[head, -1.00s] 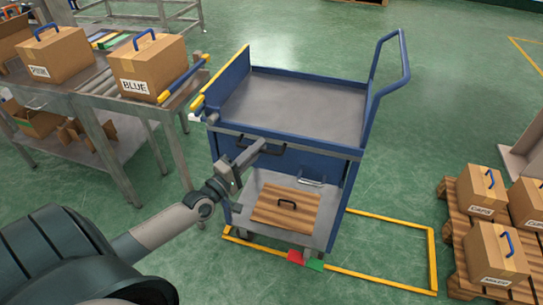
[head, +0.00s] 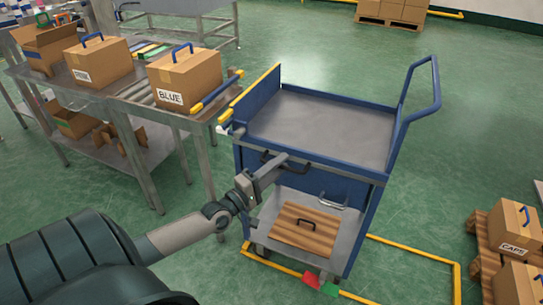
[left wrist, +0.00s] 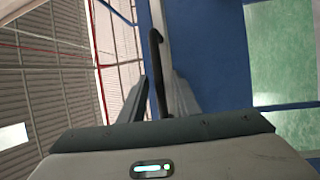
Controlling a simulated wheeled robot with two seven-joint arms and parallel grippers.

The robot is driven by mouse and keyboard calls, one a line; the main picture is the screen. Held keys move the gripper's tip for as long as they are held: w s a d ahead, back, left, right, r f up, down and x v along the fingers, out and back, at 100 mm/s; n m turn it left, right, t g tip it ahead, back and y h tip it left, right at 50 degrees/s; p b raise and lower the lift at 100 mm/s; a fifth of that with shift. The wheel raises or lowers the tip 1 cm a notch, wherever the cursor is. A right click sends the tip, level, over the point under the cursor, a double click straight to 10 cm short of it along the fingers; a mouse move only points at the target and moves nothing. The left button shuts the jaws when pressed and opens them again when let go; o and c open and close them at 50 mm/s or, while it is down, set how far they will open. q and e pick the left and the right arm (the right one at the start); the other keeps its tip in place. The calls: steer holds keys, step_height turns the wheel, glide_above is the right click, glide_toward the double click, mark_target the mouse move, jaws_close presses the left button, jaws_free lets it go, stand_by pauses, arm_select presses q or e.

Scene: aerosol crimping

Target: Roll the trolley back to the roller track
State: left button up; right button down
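The blue trolley (head: 312,168) stands upright, with a grey top tray (head: 325,125) and a tall blue push handle (head: 438,85) on its right side. My left gripper (head: 282,160) is at the black handle (head: 296,168) on the trolley's near side. In the left wrist view the black handle (left wrist: 157,65) passes between the fingers of my left gripper (left wrist: 158,98), which look closed around it. My right gripper is not in view.
A wooden-topped piece (head: 304,230) lies on the trolley's lower shelf. A yellow floor outline (head: 415,257) with a red and green marker (head: 320,284) lies around the trolley's base. A pallet (head: 490,262) with cartons stands at the right.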

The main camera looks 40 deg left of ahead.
arm_select(q)
steer(key=shift+s, duration=0.1)
